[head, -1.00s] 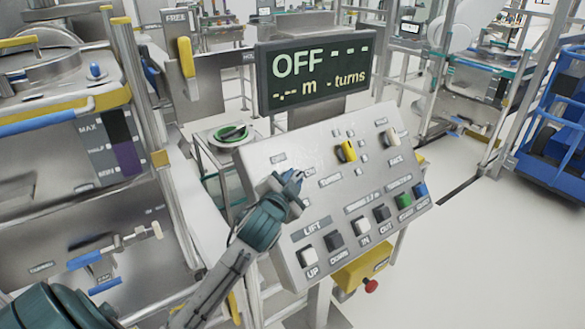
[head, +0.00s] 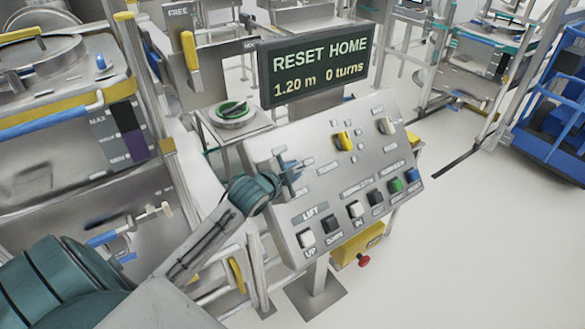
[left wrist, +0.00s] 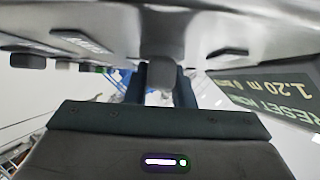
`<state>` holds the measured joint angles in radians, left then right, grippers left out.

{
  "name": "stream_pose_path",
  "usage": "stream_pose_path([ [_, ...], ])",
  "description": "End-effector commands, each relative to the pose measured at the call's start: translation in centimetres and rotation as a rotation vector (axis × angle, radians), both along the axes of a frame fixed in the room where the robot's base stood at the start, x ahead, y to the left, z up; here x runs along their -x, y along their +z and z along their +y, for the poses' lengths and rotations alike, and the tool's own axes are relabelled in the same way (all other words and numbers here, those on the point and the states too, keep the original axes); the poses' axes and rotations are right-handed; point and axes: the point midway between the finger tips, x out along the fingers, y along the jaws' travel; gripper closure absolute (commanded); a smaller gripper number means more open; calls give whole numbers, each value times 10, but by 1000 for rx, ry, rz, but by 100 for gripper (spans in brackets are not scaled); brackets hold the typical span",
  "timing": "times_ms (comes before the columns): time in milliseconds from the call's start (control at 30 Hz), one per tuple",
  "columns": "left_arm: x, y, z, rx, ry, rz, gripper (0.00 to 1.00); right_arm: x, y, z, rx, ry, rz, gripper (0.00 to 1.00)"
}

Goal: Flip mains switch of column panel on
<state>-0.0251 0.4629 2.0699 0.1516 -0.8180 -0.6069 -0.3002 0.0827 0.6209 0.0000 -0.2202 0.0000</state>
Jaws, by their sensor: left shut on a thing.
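The sloped grey column panel (head: 330,220) stands at the centre of the head view. My left gripper (head: 287,174) is at its upper left part, beside a small label that looks like ON/OFF marking. In the left wrist view my left gripper (left wrist: 163,88) has its fingers shut on a grey switch knob (left wrist: 162,52), the mains switch. The gripper largely hides this switch in the head view. The display (head: 314,68) above the panel reads RESET HOME, 1.20 m, 0 turns. My right gripper is not in view.
The panel also bears a yellow knob (head: 344,141), a pale knob (head: 386,126) and a lower row of buttons, including green (head: 396,185) and blue (head: 414,175). A red emergency knob (head: 364,261) sits below.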

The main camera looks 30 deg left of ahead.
Motion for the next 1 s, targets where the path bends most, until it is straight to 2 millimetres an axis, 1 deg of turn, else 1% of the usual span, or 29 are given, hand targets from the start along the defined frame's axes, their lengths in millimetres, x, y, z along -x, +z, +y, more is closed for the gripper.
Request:
stream_pose_path([
  [33, 1, -5, 1, -2, 3, 11, 100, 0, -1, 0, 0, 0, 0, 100],
  [233, 1, -5, 1, -2, 3, 11, 100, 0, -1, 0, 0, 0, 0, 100],
  [267, 1, -5, 1, -2, 3, 11, 72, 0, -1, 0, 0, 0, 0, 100],
  [333, 1, -5, 1, -2, 3, 11, 59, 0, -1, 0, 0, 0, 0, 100],
  [367, 1, -5, 1, -2, 3, 10, 56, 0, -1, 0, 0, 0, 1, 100],
  [633, 1, -2, 1, -2, 2, 4, 56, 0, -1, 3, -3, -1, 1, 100],
  [733, 6, -1, 1, -2, 1, 4, 56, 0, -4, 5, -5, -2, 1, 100],
  [867, 23, 3, 0, -6, -1, 4, 56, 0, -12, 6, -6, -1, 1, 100],
  [1000, 49, 12, -1, -8, -2, 4, 56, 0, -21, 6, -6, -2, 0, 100],
])
